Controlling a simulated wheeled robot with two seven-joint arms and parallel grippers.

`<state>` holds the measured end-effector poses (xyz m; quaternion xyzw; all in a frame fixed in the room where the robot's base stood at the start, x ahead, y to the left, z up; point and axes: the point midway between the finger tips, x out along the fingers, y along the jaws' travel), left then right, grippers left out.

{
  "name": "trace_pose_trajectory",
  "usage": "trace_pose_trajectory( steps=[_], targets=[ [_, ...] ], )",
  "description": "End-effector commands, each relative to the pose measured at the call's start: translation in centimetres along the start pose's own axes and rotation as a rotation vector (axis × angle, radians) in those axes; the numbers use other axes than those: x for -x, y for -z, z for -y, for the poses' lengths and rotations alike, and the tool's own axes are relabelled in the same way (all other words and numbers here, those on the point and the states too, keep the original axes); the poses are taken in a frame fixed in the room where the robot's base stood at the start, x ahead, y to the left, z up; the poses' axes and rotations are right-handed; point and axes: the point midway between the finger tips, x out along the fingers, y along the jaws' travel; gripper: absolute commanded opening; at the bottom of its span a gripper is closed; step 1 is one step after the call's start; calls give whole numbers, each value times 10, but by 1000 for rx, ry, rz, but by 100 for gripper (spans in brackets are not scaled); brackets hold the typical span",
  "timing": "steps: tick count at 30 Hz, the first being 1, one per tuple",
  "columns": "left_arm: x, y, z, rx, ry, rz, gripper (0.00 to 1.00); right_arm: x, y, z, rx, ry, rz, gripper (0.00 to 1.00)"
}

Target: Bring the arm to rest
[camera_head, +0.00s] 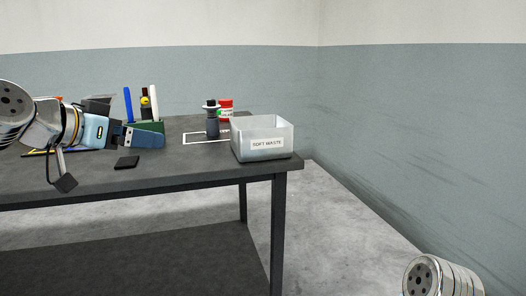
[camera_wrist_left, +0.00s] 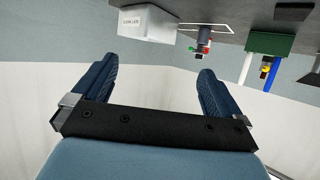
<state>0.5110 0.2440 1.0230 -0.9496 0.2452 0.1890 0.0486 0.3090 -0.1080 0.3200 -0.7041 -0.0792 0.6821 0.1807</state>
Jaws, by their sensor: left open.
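My left arm comes in from the left in the head view and reaches over the dark table (camera_head: 200,172). Its blue gripper (camera_head: 146,136) points right, above the table top, beside a green holder and short of the white bin. In the left wrist view my left gripper (camera_wrist_left: 160,70) has its two blue fingers wide apart, with nothing between them. Only a round silver link of my right arm shows at the bottom right of the head view; the right gripper is out of the picture.
A white bin labelled "SOFT WASTE" (camera_head: 262,149) stands at the table's right end. The green holder (camera_head: 150,127) has upright tools. A small black block (camera_head: 127,162) lies near the front edge.

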Motion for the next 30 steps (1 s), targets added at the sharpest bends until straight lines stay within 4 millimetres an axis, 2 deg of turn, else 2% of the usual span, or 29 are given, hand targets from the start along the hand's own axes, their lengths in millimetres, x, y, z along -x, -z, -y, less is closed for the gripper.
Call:
trace_pose_trajectory(
  steps=[12, 16, 20, 23, 26, 29, 30],
  targets=[
    [-52, -34, 3, 50, 11, 75, 100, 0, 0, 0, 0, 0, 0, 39],
    [-79, -56, 4, 79, 17, 117, 100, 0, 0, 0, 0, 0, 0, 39],
    [-113, -87, 4, 115, 27, 173, 100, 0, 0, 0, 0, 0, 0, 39],
    [-143, -120, 3, 150, 34, 225, 100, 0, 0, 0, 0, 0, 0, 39],
    [-178, -167, 0, 195, 45, 295, 100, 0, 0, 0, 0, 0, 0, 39],
    [-215, -233, -6, 253, 59, 384, 100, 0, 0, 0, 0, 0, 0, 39],
    [-227, -261, -11, 277, 64, 420, 100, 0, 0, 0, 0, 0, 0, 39]
  ],
)
